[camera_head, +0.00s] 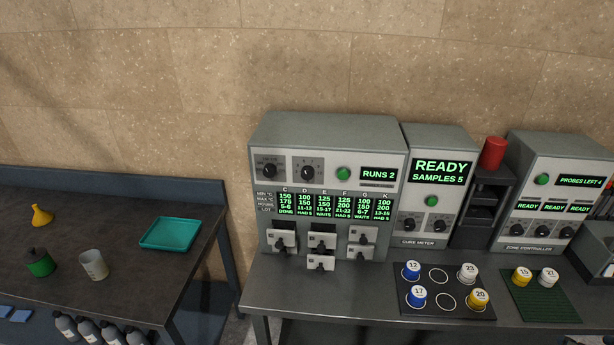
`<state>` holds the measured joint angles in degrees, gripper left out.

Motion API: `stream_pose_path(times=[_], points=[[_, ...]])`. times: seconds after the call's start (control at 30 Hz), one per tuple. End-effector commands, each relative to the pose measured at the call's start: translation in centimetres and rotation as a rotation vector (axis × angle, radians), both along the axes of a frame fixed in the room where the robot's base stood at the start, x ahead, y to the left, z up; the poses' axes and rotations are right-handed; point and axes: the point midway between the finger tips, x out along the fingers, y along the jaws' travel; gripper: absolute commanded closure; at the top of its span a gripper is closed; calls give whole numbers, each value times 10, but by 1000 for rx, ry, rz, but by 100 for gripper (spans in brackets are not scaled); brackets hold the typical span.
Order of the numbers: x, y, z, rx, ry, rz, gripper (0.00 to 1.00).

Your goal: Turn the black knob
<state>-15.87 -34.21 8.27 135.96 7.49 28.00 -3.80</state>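Several black knobs are in the head view, and I cannot tell which one the task names. On the large grey machine with the "RUNS 2" display (378,174), a left black knob (269,170) and a right black knob (307,172) sit on the upper panel. The cure meter (418,242) has a left black knob (409,225) and a right black knob (438,227) under its "READY SAMPLES 5" screen (439,171). The zone controller (530,246) has a row of black knobs, including its leftmost knob (517,230). My gripper is not in view.
Small front units with black handles (320,240) stick out below the large machine's display. A dark tray (429,305) with numbered cups and a green mat (540,307) lie in front. A teal tray (170,234) and small containers are on the left bench (110,232); a gap separates the benches.

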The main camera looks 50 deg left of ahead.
Motion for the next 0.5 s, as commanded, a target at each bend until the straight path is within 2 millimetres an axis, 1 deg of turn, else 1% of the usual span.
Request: stream_pose_path(times=[0.03,0.17,0.2,0.27,0.3,0.47,0.5], points=[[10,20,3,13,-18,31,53],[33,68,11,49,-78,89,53],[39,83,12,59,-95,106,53],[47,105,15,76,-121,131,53],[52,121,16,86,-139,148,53],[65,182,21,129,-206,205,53],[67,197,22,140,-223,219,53]])
